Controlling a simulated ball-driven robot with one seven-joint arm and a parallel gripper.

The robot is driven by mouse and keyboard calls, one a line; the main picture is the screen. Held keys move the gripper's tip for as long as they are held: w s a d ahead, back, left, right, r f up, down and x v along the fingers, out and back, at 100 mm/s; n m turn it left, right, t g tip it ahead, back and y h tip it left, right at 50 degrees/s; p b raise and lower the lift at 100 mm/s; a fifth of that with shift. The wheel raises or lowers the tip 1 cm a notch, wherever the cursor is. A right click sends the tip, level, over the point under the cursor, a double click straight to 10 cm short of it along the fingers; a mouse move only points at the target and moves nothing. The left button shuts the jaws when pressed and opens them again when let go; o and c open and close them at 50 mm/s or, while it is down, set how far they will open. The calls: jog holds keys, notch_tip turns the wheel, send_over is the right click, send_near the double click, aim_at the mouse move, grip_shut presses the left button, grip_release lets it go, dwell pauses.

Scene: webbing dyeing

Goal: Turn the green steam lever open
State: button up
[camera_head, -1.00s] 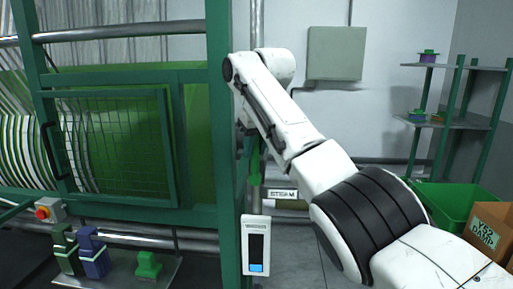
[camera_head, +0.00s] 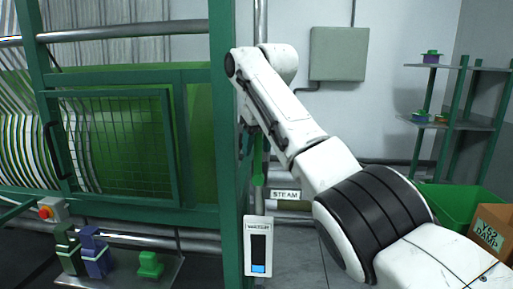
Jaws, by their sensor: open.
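The green steam lever (camera_head: 258,168) hangs upright just right of the green machine post, beside the white STEAM sign (camera_head: 285,195). Its upper part is hidden behind my arm. My gripper (camera_head: 246,142) is small and dark at the end of the white arm, just above and left of the visible lever part. It is open, but its fingers are largely hidden by the arm and post. I cannot tell whether it touches the lever.
The green machine frame (camera_head: 226,120) with a mesh door (camera_head: 115,140) fills the left. A white WATER gauge (camera_head: 258,246) stands below the lever. A green bin (camera_head: 446,203), a cardboard box (camera_head: 492,228) and a shelf (camera_head: 450,125) are at right. Pipes run behind.

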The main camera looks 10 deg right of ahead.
jog(key=b+v, duration=0.1)
jog(key=v, duration=0.8)
jog(key=shift+s+r, duration=0.2)
jog(key=shift+r, duration=0.15)
